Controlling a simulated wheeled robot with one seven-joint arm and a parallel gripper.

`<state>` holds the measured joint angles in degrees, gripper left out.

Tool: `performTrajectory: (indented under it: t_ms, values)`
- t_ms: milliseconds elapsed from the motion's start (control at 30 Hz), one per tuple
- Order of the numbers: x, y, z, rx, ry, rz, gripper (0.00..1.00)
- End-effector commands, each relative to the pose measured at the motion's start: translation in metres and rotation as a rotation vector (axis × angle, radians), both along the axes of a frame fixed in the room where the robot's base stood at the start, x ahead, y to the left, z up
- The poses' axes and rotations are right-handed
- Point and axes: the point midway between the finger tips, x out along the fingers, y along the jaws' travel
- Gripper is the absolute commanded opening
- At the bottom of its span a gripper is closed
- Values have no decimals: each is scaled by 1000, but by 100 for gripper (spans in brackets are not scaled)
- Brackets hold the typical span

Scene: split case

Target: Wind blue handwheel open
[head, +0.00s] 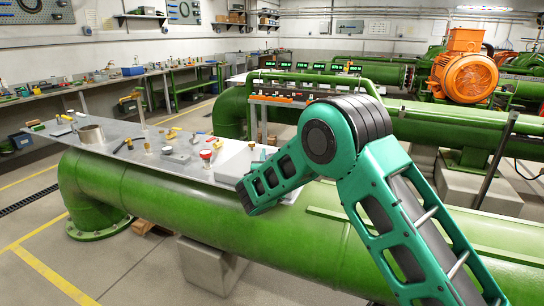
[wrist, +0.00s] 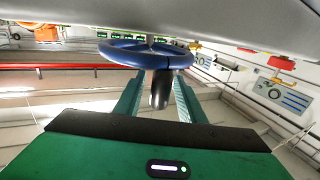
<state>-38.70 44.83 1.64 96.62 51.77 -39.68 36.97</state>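The blue handwheel (wrist: 118,55) shows in the wrist view, near the top middle, seen nearly edge-on. A dark cylindrical stem (wrist: 159,90) extends from its middle toward my gripper. My gripper (wrist: 158,80) has its two green fingers apart, one on each side of the stem, with the tips close to the wheel's rim. I cannot tell whether the fingers touch the wheel or stem. In the head view I cannot make out the handwheel or my fingers; my green arm covers the right end of the metal plate (head: 130,160).
The plate lies on a thick green pipe (head: 150,195) and carries several small fittings, a metal cup (head: 91,134) and a red-topped knob (head: 206,155). A green rail (head: 300,78) runs behind my arm. In the wrist view, a grey surface (wrist: 240,22) lies close beyond the wheel.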

Motion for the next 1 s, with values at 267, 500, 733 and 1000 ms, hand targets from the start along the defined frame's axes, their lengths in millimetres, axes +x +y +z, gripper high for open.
performTrajectory:
  t_ms: [267, 500, 733, 1000]
  values:
    - [12, 0, 0, -1, 0, 0, 36]
    - [12, 0, 0, -1, 0, 0, 24]
    - [12, 0, 0, -1, 0, 0, 0]
    - [8, 13, 0, 1, 0, 41, 0]
